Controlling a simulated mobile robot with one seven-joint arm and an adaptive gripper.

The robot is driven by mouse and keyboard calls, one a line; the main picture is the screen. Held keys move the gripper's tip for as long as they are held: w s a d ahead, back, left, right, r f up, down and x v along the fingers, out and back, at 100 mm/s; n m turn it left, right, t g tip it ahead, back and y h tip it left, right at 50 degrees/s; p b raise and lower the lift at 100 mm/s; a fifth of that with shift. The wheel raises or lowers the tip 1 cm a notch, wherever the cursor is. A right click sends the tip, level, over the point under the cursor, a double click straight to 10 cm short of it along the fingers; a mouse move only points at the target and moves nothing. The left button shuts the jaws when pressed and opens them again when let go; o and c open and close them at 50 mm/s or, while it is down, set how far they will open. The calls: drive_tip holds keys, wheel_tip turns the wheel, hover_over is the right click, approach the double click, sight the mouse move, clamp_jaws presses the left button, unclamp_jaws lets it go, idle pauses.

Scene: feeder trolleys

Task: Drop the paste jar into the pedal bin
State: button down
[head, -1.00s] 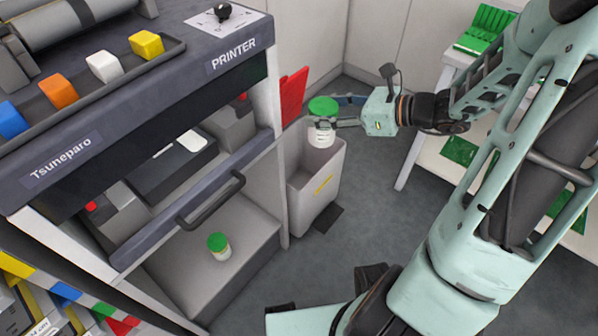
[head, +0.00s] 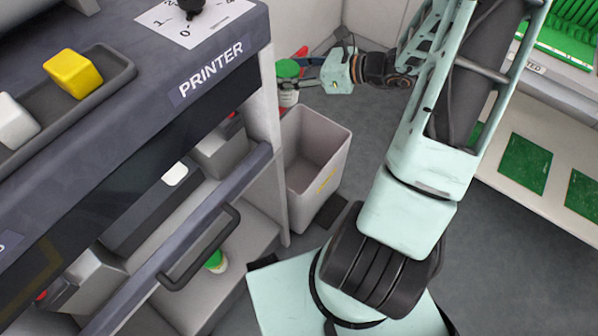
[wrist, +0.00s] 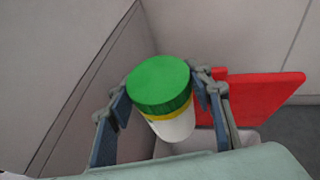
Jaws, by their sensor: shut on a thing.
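A white paste jar with a green lid (head: 288,70) is held in my gripper (head: 298,84), which is shut on it. In the wrist view the jar (wrist: 162,96) sits upright or slightly tilted between the two fingers (wrist: 165,92), with a yellow band under the lid. The grey pedal bin (head: 322,150) stands open on the floor beside the printer cabinet. In the head view the jar appears beyond the bin's far left rim, near the cabinet's edge. In the wrist view a light rim shows partly hidden below the jar.
A second green-lidded jar (head: 216,262) stands on the printer cabinet's lower shelf, partly behind the handle (head: 200,248). A red panel (wrist: 262,92) is right of my gripper. Walls are close behind. Open floor lies right of the bin.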

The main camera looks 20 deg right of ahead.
drive_tip(key=d+f+b, duration=0.3)
drive_tip(key=f+b, duration=0.1)
drive_tip(key=f, duration=0.8)
drive_tip(key=w+d+f+m+t+h+b, duration=0.1)
drive_tip(key=d+f+b, duration=0.2)
drive_tip(key=f, duration=0.9)
drive_tip(key=shift+f+b, duration=0.4)
drive_tip(key=shift+b, duration=0.2)
drive_tip(key=c, duration=1.2)
unclamp_jaws()
drive_tip(key=shift+o, duration=1.4)
drive_tip(key=shift+s, duration=0.1)
drive_tip(key=v, duration=1.2)
drive_tip(key=shift+r, duration=0.15)
drive_tip(key=shift+a, duration=0.15)
